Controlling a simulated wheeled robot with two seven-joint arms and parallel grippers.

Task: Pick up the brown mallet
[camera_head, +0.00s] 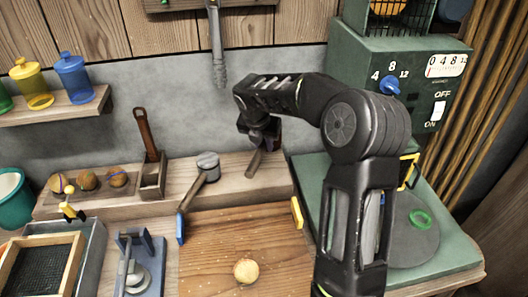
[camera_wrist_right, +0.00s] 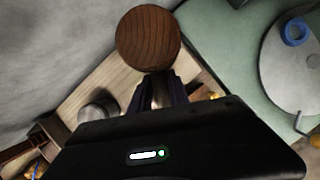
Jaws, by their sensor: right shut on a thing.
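The brown mallet shows in the right wrist view as a round, dark wood-grained head (camera_wrist_right: 148,38) just beyond my right gripper (camera_wrist_right: 160,92). The gripper's dark fingers are shut around its pale handle, below the head. In the head view my right gripper (camera_head: 261,138) is over the back wooden ledge, and the mallet's handle (camera_head: 254,163) slants down below it. The mallet's head is mostly hidden there by the gripper and arm. I cannot tell whether the handle's lower end touches the ledge. My left gripper is not in view.
A grey-headed mallet (camera_head: 208,161) leans at the ledge (camera_head: 235,168), left of my gripper. A wooden board (camera_head: 215,250) with a round pale piece (camera_head: 246,271) lies in front. A green machine (camera_head: 350,75) stands at the right. A metal tool (camera_head: 217,50) hangs on the wall above.

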